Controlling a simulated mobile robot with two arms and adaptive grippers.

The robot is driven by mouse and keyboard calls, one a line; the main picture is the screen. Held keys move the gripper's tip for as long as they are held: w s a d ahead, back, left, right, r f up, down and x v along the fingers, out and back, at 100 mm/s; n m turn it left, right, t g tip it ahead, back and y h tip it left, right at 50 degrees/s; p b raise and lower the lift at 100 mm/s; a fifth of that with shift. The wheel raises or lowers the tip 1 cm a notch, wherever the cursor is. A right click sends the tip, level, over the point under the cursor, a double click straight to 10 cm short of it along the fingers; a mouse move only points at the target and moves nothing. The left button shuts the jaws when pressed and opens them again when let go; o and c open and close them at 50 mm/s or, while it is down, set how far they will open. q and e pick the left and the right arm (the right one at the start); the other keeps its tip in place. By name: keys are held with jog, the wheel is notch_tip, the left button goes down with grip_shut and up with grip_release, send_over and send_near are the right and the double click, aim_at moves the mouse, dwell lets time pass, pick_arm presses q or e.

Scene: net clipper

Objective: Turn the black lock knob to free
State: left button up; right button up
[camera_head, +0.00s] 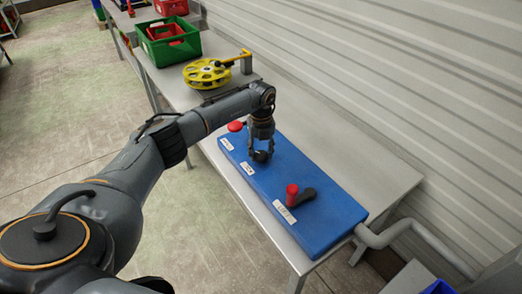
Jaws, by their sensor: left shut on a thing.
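A long blue box (318,226) lies on the grey table, with white labels along its front edge. The black lock knob (262,156) sits on top of it near the middle label. My left gripper (260,154) points down over the box, shut on the knob, and partly hides it. A red knob (236,126) shows at the far end of the box. My right gripper is not in view.
A yellow reel (205,73) on a stand is farther back on the table. Behind it stands a green crate (158,60) with a red bin inside. A grey pipe (400,230) leaves the box's near end. The table right of the box is bare, beside a corrugated wall.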

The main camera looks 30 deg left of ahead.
aim_at(261, 153)
pick_arm(q)
jog(key=shift+n, duration=0.5)
jog(key=o, duration=1.1)
jog(key=shift+o, duration=0.2)
jog(key=shift+r, duration=0.1)
notch_tip(261, 153, up, 12)
